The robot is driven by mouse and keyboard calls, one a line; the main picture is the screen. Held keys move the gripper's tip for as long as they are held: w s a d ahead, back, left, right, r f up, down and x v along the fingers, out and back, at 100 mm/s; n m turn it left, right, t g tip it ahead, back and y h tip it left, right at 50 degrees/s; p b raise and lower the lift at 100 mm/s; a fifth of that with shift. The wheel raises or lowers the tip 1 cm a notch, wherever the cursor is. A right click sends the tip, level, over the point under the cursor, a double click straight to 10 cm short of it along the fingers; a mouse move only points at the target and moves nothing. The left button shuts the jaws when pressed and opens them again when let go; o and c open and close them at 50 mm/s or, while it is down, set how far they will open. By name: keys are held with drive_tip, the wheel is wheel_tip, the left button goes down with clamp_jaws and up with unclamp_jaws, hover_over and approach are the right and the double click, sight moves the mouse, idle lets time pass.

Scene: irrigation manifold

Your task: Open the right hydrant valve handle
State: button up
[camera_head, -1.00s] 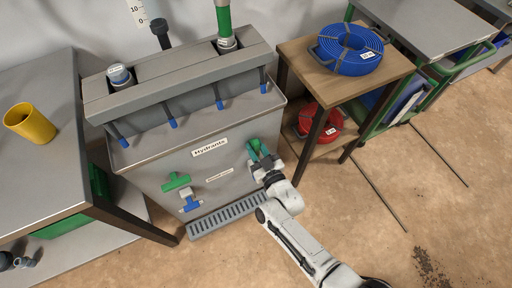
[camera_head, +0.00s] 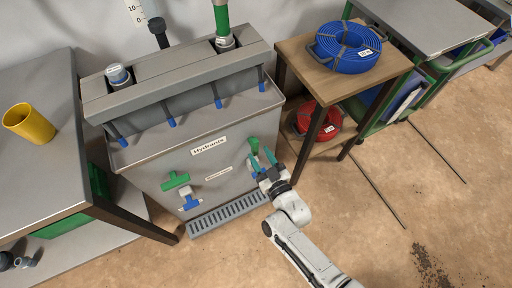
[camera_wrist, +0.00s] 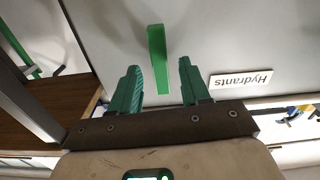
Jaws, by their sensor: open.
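The right hydrant valve handle (camera_head: 254,144) is a green lever on the front of the grey hydrant cabinet (camera_head: 150,167), right of and below the "Hydrants" label (camera_head: 208,146). It looks nearly upright in the head view, slightly tilted. In the wrist view the handle (camera_wrist: 158,58) is a long green bar. My gripper (camera_head: 262,158) is open, with teal fingers pointing at the cabinet. It is just below the handle in the head view. In the wrist view my gripper (camera_wrist: 158,66) has one finger on each side of the bar's line, with visible gaps and nothing held.
A wooden stand (camera_head: 300,62) with blue and red hose coils is at the right. Floor in front is free.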

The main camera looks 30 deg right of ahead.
drive_tip(key=s, duration=0.6)
drive_tip(key=shift+s, duration=0.2)
drive_tip(key=s+d+r+g+p, duration=0.4)
drive_tip(key=s+r+g, duration=0.4)
drive_tip(key=s, duration=0.1)
drive_tip(key=s+d+r+m+g+p, duration=0.1)
drive_tip(key=s+d+r+g+p, duration=0.2)
drive_tip(key=s+r+g, duration=0.6)
drive_tip(key=shift+s+d+p, duration=0.4)
drive_tip(key=shift+s+p, duration=0.2)
drive_tip(key=shift+p, duration=0.6)
drive_tip(key=shift+r, duration=0.1)
